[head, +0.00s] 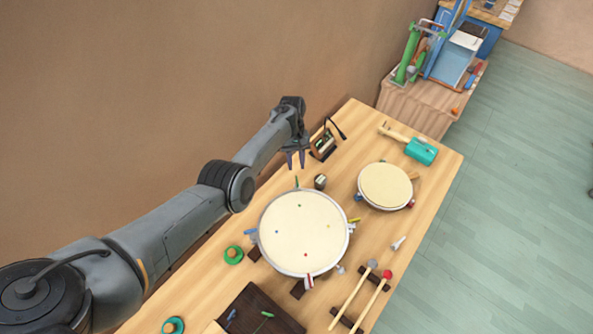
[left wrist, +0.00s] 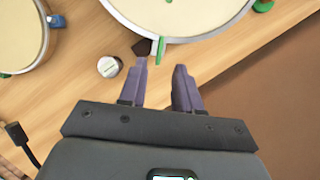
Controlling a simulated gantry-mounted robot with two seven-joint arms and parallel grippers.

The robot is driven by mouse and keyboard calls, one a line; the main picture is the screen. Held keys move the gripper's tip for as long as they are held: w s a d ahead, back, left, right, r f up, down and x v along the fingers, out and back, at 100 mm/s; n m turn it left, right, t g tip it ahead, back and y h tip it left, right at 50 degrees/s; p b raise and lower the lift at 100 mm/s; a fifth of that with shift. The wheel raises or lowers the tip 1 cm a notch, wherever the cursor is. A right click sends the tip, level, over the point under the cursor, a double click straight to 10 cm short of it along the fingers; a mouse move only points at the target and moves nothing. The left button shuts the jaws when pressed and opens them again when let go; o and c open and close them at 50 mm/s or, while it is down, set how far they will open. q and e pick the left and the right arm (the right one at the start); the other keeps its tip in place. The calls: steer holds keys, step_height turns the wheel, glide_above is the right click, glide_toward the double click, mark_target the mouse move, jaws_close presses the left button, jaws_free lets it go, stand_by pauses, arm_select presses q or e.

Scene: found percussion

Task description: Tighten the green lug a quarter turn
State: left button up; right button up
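The large drum (head: 303,215) lies on the wooden table with a cream head and coloured lugs around its rim. Its green lug (head: 297,182) stands at the far side of the rim. In the left wrist view the green lug (left wrist: 158,48) sticks out from the drum's rim (left wrist: 185,38). My left gripper (head: 296,165) is open and empty, pointing down near the green lug. In the left wrist view its fingertips (left wrist: 160,66) are apart, with the lug just ahead of the gap, nearer the left finger. My right gripper is not in view.
A smaller drum (head: 385,186) lies to the right, with a teal mallet (head: 420,151) beyond it. A small round metal-sided piece (head: 320,181) stands close to the green lug. A dark stand with a cable (head: 323,143) is behind. Drumsticks (head: 354,295) lie in front.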

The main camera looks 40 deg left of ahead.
arm_select(q)
steer(key=shift+v, duration=2.35)
steer(key=shift+f, duration=0.1)
